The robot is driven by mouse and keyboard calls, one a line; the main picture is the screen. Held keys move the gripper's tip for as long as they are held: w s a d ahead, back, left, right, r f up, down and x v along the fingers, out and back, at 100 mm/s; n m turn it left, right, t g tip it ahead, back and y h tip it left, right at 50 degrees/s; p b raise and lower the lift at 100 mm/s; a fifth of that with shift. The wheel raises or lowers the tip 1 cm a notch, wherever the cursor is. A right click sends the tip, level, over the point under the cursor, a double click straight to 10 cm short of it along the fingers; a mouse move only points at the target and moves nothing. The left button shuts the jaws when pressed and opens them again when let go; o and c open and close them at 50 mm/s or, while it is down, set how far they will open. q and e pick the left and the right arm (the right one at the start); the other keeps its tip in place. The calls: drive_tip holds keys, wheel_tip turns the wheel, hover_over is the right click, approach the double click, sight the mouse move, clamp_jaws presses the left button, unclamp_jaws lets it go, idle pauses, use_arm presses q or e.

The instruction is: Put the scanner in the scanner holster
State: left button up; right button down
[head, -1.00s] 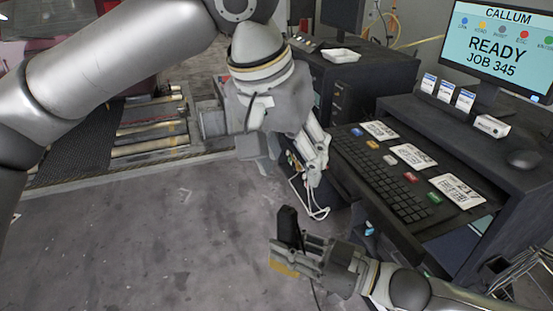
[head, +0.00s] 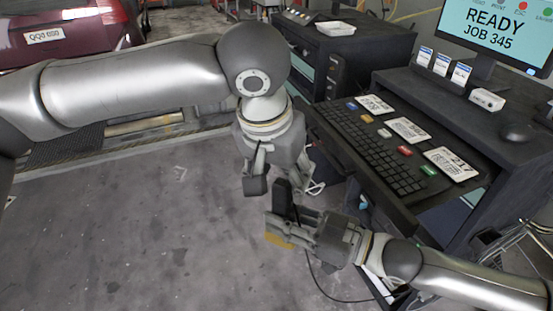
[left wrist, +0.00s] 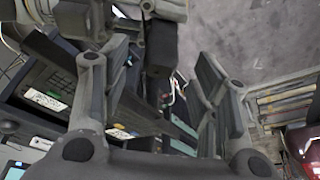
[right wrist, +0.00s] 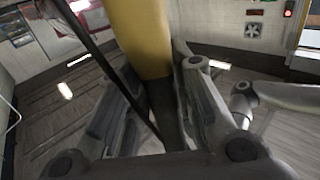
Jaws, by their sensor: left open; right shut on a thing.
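The scanner has a black part (head: 283,200) and a yellow part (head: 278,239) in the head view. My right gripper (head: 291,222) is shut on it, with the black part pointing up. In the right wrist view its yellow body (right wrist: 138,35) stands above the fingers and a dark part lies between them. My left gripper (head: 279,184) is open, pointing down just above the scanner. In the left wrist view the scanner's dark end (left wrist: 162,45) shows between the open fingers; I cannot tell whether they touch it. I cannot make out the scanner holster.
A black cart with a keyboard (head: 372,152), label cards and a monitor (head: 497,30) stands at the right. A thin black cable (head: 325,285) hangs below my right gripper. Another dark cabinet (head: 335,45) stands behind. The floor (head: 150,240) at the left is open.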

use_arm(q)
drive_tip(key=shift+w+d+f, duration=0.1)
drive_tip(key=shift+w+f, duration=0.05)
drive_tip(key=shift+f, duration=0.3)
use_arm(e)
drive_tip(key=shift+r, duration=0.1)
use_arm(q)
drive_tip(key=c, duration=1.2)
clamp_jaws()
use_arm(e)
drive_tip(key=c, duration=1.2)
unclamp_jaws()
drive_tip(key=shift+o, duration=0.2)
